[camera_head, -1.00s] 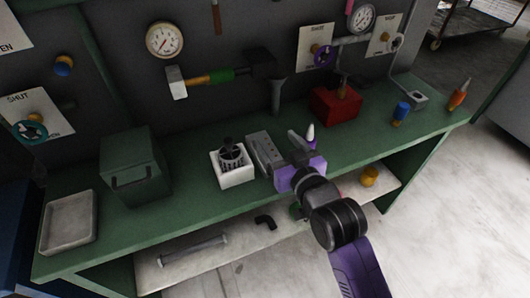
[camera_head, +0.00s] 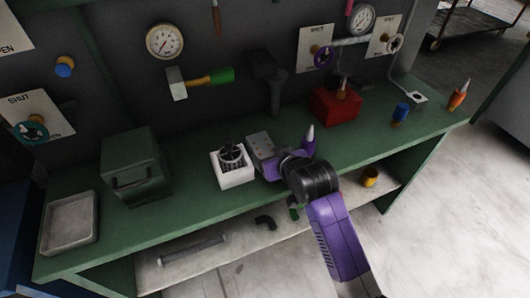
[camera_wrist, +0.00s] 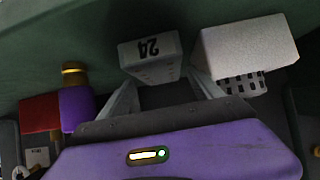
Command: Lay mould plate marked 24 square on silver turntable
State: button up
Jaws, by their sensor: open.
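The mould plate (camera_wrist: 150,52) shows as a pale grey block with an upside-down 24 on its near face in the wrist view. In the head view it appears to be the grey block (camera_head: 262,143) with dots on top, on the green bench. My gripper (camera_wrist: 163,84) is open, its two fingers pointing at the block and reaching toward either side of it. I cannot tell whether they touch it. In the head view the wrist hides the fingertips and the block's near end. I cannot make out a silver turntable in either view.
A purple bottle (camera_head: 308,141) and a red block (camera_head: 336,108) stand to the right. A green lidded box (camera_head: 134,170) and a grey tray (camera_head: 70,222) are at the left.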

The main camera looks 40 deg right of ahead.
aim_at(266, 152)
jog(key=shift+x, duration=1.75)
jog(key=c, duration=1.6)
grip_shut()
